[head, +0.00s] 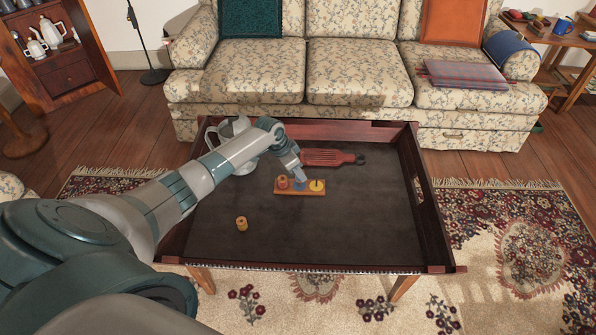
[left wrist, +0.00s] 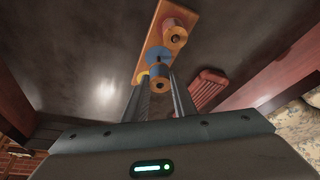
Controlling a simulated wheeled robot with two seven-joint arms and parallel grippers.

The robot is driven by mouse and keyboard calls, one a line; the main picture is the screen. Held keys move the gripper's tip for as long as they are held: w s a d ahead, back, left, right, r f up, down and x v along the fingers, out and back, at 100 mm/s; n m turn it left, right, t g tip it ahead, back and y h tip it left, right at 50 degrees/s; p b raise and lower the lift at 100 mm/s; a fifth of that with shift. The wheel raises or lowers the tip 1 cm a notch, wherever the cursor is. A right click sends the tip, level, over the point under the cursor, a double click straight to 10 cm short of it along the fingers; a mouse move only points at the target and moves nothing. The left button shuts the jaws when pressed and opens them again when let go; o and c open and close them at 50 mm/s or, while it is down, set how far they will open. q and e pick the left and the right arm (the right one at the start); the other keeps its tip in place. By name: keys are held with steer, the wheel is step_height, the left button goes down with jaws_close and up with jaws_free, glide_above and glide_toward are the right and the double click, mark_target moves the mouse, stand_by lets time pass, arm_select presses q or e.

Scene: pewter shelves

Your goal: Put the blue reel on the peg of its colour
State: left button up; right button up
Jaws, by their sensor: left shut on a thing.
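The peg board (head: 288,193) is a small orange-wood strip near the middle of the dark tray table, and it also shows in the left wrist view (left wrist: 150,40). Its middle place is blue (left wrist: 156,58), with a dark peg showing. A yellow disc (head: 317,185) marks its right end, and a reddish reel (head: 283,182) stands at its left end. My left gripper (left wrist: 160,88) is shut on a reel with a wooden end (left wrist: 160,84), which I take as the blue reel, close by the blue place. I cannot tell whether it is around the peg. My right gripper is not in view.
A red slatted item (head: 327,157) lies behind the board. A white mug-like vessel (head: 243,165) is behind my left arm. The raised tray rim (head: 428,205) surrounds the table; its right part is clear.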

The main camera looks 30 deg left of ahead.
arm_select(q)
steer(key=shift+f+b, duration=0.5)
steer(key=shift+f, duration=0.5)
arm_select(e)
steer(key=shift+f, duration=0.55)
arm_select(q)
steer(key=o, duration=1.1)
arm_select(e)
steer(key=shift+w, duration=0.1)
arm_select(q)
steer(key=shift+r, duration=0.1)
steer(key=p+v, duration=0.2)
steer(key=v, duration=1.5)
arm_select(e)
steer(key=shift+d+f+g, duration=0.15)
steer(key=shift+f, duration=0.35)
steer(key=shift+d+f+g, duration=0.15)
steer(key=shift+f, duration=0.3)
